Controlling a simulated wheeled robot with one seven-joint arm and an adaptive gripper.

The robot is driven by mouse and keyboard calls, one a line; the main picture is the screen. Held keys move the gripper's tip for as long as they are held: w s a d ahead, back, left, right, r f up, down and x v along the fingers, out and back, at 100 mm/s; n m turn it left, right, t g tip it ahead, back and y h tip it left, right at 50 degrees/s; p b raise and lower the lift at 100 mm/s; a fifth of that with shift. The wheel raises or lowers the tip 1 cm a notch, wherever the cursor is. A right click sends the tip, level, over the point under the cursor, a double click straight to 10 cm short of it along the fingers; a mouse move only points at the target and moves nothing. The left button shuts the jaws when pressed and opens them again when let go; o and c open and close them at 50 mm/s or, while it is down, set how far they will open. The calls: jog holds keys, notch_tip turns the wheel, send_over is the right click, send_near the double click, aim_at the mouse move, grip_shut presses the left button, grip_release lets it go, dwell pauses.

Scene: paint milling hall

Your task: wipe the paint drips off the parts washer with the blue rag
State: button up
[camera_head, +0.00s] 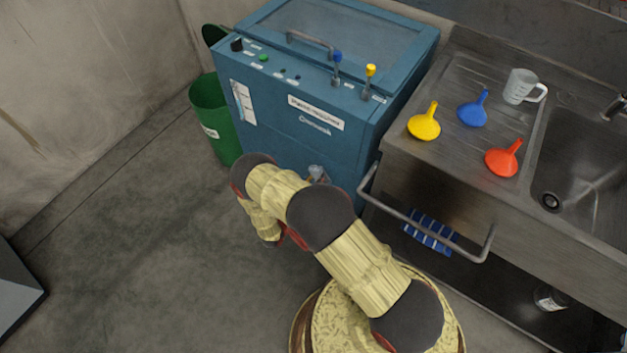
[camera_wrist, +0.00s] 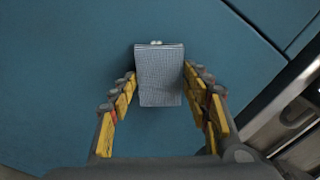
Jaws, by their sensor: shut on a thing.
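The parts washer (camera_head: 285,110) is a blue cabinet with a label, knobs, two levers and a lid with a handle. Its flat blue face (camera_wrist: 75,70) fills most of the wrist view. My gripper (camera_wrist: 160,78) faces it, with yellow-padded fingers on both sides of a grey-blue, finely checked cloth, which looks like the blue rag (camera_wrist: 160,92). Whether the rag touches the face is unclear. Small pale spots show just beyond the rag's far edge, possibly paint. In the head view my arm hides the gripper; a small whitish patch shows beside the arm, too small to identify.
A steel sink unit (camera_head: 400,165) adjoins the washer's right side, its rail (camera_head: 425,226) sticking out near my arm. Yellow (camera_head: 424,126), blue (camera_head: 473,113) and red (camera_head: 502,161) funnels stand on top. A green bin (camera_head: 208,108) is left.

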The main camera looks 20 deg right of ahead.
jog(key=shift+w+a+b, duration=0.35)
jog(key=shift+w, duration=0.25)
jog(key=shift+w+a+b, duration=0.3)
jog(key=shift+w+b, duration=0.05)
jog(key=shift+w, duration=0.2)
jog(key=shift+w+a, duration=0.2)
jog(key=shift+w, duration=0.1)
jog(key=shift+c, duration=1)
jog(key=s+d, duration=0.2)
jog(key=shift+s, duration=0.35)
jog(key=shift+a, duration=0.1)
jog(key=shift+w+a+b, duration=0.55)
jog(key=shift+w+a, duration=0.05)
jog(key=shift+w, duration=0.2)
jog(key=shift+w+a+b, duration=0.55)
jog(key=shift+w, duration=0.25)
jog(key=v, duration=0.6)
